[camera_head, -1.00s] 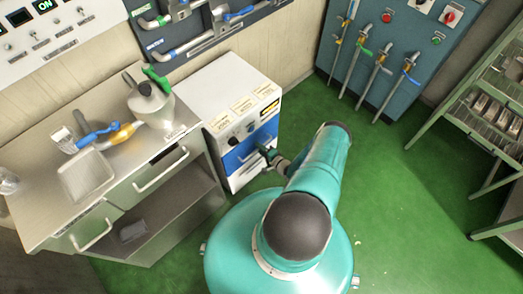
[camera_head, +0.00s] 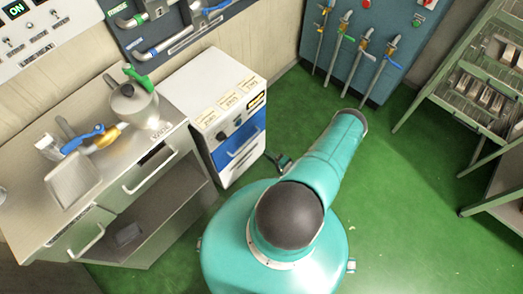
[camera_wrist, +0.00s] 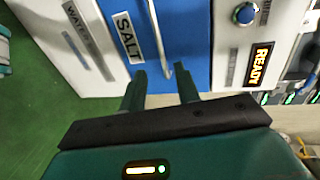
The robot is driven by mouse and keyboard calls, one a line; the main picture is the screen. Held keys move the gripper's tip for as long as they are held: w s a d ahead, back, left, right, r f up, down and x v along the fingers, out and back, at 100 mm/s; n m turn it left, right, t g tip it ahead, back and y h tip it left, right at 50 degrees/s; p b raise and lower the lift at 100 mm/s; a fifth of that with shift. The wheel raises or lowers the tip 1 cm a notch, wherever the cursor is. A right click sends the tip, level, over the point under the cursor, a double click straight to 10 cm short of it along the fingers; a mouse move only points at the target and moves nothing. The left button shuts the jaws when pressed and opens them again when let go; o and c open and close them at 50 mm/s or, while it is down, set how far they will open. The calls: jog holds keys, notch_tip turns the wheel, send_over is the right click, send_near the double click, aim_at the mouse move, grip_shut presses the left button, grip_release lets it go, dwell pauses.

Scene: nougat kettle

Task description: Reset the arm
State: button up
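My gripper (camera_wrist: 160,88) shows in the wrist view with its two dark green fingers apart and nothing held between them. In the head view my gripper (camera_head: 280,160) is small, just right of the white cabinet's front and apart from it. My teal arm reaches out from my round body. The white cabinet (camera_head: 205,85) has a blue front panel (camera_head: 238,150) with a handle. In the wrist view the blue panel (camera_wrist: 190,40) carries a SALT label, and its silver handle (camera_wrist: 155,35) lies beyond the fingers.
A steel counter (camera_head: 110,165) with a kettle (camera_head: 132,103) and a tray (camera_head: 73,180) stands at left. A blue wall panel (camera_head: 365,45) with several hanging tools is at the back. A green rack (camera_head: 470,90) stands at right. The green floor (camera_head: 420,200) between is clear.

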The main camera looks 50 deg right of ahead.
jog(key=shift+s+r, duration=0.1)
jog(key=shift+s, duration=0.4)
